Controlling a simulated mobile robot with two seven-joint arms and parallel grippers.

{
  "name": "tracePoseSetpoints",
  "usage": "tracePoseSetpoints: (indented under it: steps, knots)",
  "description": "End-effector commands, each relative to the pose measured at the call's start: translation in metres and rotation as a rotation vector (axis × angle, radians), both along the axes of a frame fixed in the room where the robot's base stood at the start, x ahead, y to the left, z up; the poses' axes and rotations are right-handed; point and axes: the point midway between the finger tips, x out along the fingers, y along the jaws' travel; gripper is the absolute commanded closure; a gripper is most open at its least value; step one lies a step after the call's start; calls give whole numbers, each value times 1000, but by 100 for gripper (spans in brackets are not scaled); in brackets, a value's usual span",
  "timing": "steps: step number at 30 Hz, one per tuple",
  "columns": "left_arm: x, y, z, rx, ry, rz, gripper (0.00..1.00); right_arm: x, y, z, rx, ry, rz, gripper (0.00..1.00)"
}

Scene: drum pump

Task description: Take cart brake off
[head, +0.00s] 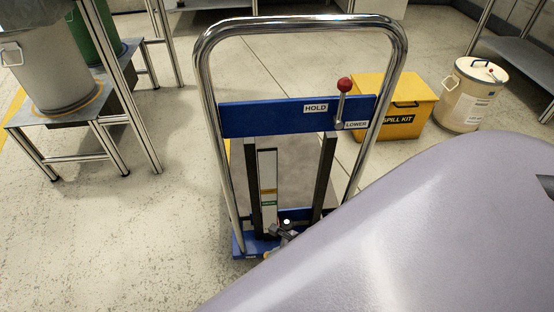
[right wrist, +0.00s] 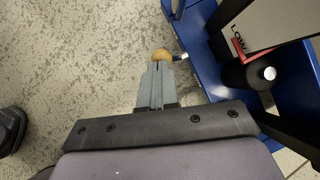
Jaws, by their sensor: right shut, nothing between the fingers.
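The cart (head: 265,119) stands ahead in the head view, with a chrome push handle and a blue crossbar marked HOLD and LOWER. A lever with a red knob (head: 344,85) stands upright on the crossbar. In the right wrist view, an orange-tan knob (right wrist: 162,55) on a short metal stem projects from the blue cart frame (right wrist: 203,60). My right gripper (right wrist: 157,67) is shut and empty, its fingertips right at the knob; whether they touch it I cannot tell. My left gripper is not in view.
A yellow spill kit box (head: 400,92) and a white lidded bucket (head: 466,100) stand right of the cart. A steel stand with a grey drum (head: 48,70) is at left. A black cylinder (right wrist: 262,74) is beside the blue frame. Floor left of the cart is clear.

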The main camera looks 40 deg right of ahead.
Motion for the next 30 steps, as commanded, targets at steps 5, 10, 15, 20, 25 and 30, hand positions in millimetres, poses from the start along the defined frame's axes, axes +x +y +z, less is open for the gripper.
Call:
tracePoseSetpoints:
  steps: [5,10,15,20,25,30]
  knots:
    - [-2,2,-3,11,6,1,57,10,12,3,2,-2,2,100]
    - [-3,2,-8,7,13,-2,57,20,27,1,1,-3,2,100]
    - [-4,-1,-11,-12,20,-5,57,28,41,-2,0,-2,2,100]
    - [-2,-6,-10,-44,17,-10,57,34,51,-6,1,-2,1,100]
    - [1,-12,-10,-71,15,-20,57,39,59,-10,1,-2,1,100]
    - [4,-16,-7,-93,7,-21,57,41,63,-12,1,-1,0,100]
